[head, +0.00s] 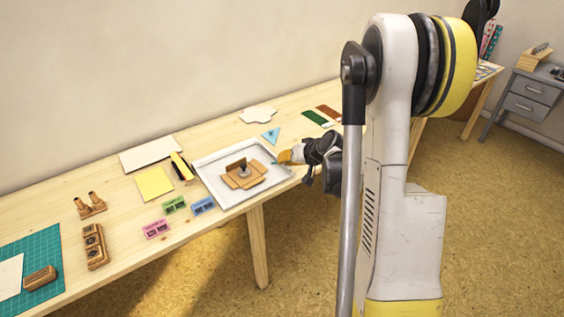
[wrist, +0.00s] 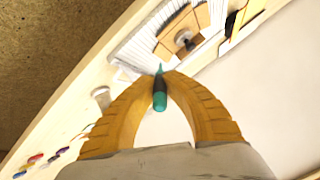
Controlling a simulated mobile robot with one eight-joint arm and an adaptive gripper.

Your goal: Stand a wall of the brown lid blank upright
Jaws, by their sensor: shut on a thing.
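The brown lid blank (head: 232,182) lies in the white tray (head: 215,196). In the head view its back-left wall looks raised, while the other flaps look low or flat. A small grey knobbed piece (head: 243,171) stands on its middle. The blank (wrist: 202,16) and the grey piece (wrist: 183,37) also show at the top of the wrist view. My gripper (head: 283,158) is over the tray's right edge, apart from the blank. In the wrist view my gripper (wrist: 163,76) is shut on a slim teal and black tool (wrist: 160,97), its teal tip pointing toward the blank.
Left of the tray are a yellow sheet (head: 154,184), a green inkpad (head: 174,205), a blue inkpad (head: 203,205) and a pink inkpad (head: 156,229). Wooden stamps and a teal mat (head: 40,243) are at far left.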

